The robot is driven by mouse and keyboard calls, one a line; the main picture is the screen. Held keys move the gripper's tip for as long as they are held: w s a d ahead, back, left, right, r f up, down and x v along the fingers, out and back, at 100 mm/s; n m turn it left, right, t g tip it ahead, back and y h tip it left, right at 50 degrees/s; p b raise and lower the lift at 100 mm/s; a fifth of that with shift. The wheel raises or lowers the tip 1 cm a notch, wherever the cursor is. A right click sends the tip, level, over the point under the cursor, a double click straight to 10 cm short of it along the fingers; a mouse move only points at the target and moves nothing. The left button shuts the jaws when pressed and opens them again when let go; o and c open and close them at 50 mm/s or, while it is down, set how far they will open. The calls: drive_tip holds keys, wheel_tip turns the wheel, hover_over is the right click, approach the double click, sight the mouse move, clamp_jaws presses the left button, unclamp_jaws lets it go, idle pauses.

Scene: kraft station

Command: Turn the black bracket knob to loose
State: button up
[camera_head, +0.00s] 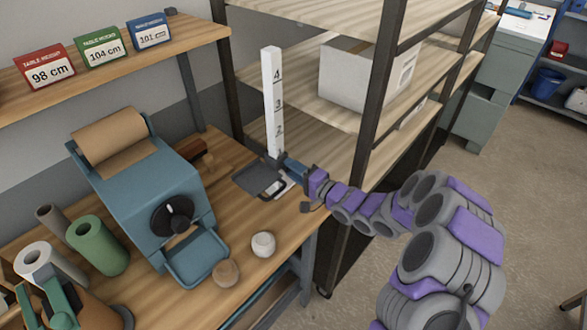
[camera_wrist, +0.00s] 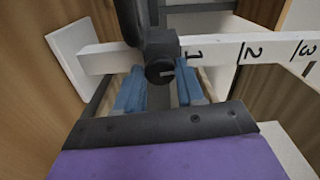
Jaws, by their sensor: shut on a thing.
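A white post (camera_head: 272,95) with black numbers stands upright on the workbench beside the shelf rack. It also shows in the wrist view, lying sideways across the picture (camera_wrist: 225,48). The black bracket (camera_wrist: 130,20) sits around the post, low down near the number 1. Its round black knob (camera_wrist: 160,68), with a short light mark, faces my wrist camera. My gripper (camera_head: 286,164) reaches the bracket from the right. In the wrist view its blue fingers (camera_wrist: 161,80) are shut on the knob, one on each side. The finger contact is partly hidden in the head view.
A dark grey plate (camera_head: 258,180) lies by the post's foot. To the left stand a blue machine (camera_head: 130,190) with a brown paper roll and a green roll (camera_head: 98,245). The rack's dark upright (camera_head: 375,100) is close behind my arm.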

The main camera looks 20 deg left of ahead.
drive_tip(key=n+p, duration=0.1)
drive_tip(key=n, duration=0.1)
drive_tip(key=n+p, duration=0.1)
drive_tip(key=n, duration=0.1)
drive_tip(key=shift+s+f, duration=0.1)
drive_tip(key=shift+f, duration=0.1)
drive_tip(key=n+p, duration=0.1)
drive_tip(key=n, duration=0.1)
drive_tip(key=shift+d+f+n, duration=0.1)
drive_tip(key=shift+n, duration=0.3)
drive_tip(key=shift+n+p, duration=0.3)
drive_tip(key=shift+n, duration=3.1)
drive_tip(key=o, duration=1)
drive_tip(key=shift+r, duration=0.2)
drive_tip(key=p+v, duration=0.2)
drive_tip(key=v, duration=1.5)
drive_tip(key=shift+d+f, duration=0.1)
drive_tip(key=shift+d, duration=0.05)
